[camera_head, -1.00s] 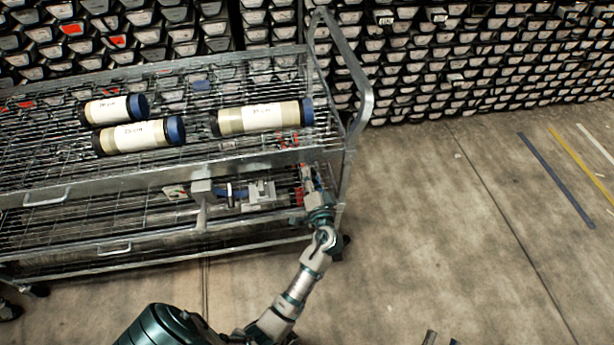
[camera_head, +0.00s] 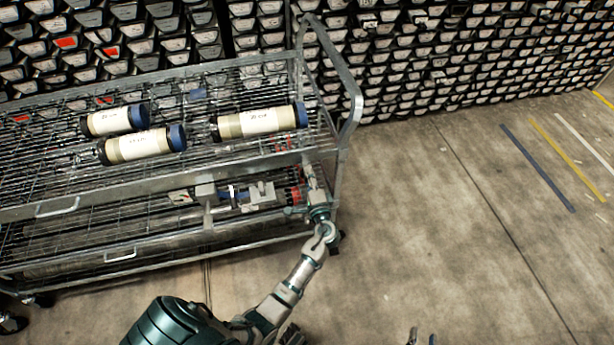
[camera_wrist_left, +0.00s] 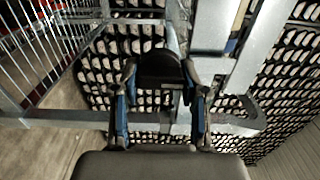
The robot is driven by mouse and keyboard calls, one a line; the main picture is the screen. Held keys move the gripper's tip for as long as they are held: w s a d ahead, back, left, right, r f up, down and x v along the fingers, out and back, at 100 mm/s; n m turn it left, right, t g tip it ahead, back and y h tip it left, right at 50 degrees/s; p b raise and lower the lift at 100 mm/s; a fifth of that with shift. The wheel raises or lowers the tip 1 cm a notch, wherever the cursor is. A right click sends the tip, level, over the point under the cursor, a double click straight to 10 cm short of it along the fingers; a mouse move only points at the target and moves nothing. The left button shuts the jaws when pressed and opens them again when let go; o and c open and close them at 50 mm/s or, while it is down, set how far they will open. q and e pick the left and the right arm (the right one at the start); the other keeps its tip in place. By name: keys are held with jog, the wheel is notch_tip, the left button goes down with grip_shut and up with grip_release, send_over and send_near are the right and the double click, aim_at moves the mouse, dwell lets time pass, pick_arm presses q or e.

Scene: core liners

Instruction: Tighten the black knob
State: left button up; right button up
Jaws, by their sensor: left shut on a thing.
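In the left wrist view, a black knob (camera_wrist_left: 160,66) sits between the two blue-padded fingers of my left gripper (camera_wrist_left: 159,88), which is shut on it. Grey metal bars of a fixture (camera_wrist_left: 215,68) stand right behind the knob. In the head view my left arm reaches to the right end of a wire cart (camera_head: 110,199), where its gripper is largely hidden among the cart's rails and parts. My right gripper (camera_head: 422,338) shows only its two fingertips at the bottom edge; they are apart with nothing between them, over the floor.
Several cream tubes with blue ends, such as the right one (camera_head: 258,122), lie on the cart's top shelf. A grey device (camera_head: 262,194) sits on the lower level. A handle frame (camera_head: 352,105) rises at the right end. Stacked trays (camera_head: 450,60) fill the back. Floor at right is clear.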

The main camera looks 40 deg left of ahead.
pick_arm(q)
jog(key=shift+d+f, duration=0.25)
jog(key=shift+f, duration=0.2)
jog(key=o, duration=1)
jog(key=shift+o, duration=0.7)
jog(key=shift+w+r, duration=0.1)
jog(key=shift+r, duration=0.1)
jog(key=v, duration=1.2)
